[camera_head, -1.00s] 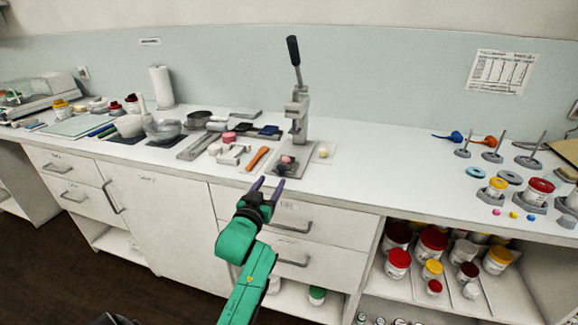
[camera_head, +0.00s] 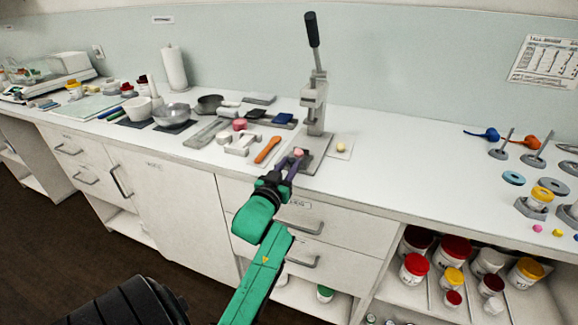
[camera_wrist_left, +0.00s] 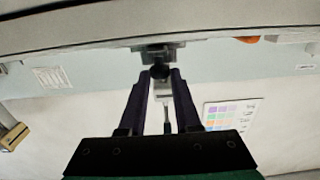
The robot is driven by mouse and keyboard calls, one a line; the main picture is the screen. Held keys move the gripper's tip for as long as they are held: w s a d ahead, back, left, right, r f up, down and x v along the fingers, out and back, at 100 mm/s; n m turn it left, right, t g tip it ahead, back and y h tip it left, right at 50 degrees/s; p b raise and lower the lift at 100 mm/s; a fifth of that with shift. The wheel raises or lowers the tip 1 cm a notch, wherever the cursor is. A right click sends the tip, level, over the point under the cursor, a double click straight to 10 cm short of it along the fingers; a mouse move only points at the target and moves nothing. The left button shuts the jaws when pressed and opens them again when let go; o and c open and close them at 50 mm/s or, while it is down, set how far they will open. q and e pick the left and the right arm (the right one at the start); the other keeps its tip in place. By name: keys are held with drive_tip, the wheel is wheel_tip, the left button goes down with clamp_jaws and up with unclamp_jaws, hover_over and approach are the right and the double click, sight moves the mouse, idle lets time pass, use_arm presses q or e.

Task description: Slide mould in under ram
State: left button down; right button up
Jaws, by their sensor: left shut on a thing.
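The press (camera_head: 314,105) stands at the back of the bench, its dark-handled lever raised above the ram. Its grey base plate (camera_head: 313,160) reaches toward the front edge. The mould shows as a small piece with a pink top (camera_head: 298,153) at the front of that plate, in front of the ram column; the fingers hide much of it. My left gripper (camera_head: 290,163) is shut on it from the front. In the left wrist view a dark round body (camera_wrist_left: 160,72) sits between the two fingertips, with the grey press behind it. My right gripper is not in view.
An orange-handled tool (camera_head: 267,150) and a light grey stand (camera_head: 240,143) lie left of the base plate. A pale card with a yellow ball (camera_head: 341,147) lies to its right. The bench right of that card is clear up to the ring stands.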

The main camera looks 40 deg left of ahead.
sight(296, 155)
use_arm(q)
drive_tip(key=shift+f, duration=0.25)
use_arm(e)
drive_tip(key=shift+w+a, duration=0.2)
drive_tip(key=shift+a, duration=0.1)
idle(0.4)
use_arm(q)
drive_tip(key=shift+w, duration=0.1)
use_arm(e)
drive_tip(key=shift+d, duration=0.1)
use_arm(q)
drive_tip(key=x, duration=0.7)
drive_tip(key=shift+w+a, duration=0.1)
drive_tip(key=shift+w, duration=0.3)
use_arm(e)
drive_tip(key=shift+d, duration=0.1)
use_arm(q)
drive_tip(key=c, duration=0.6)
unclamp_jaws()
drive_tip(key=shift+r, duration=0.1)
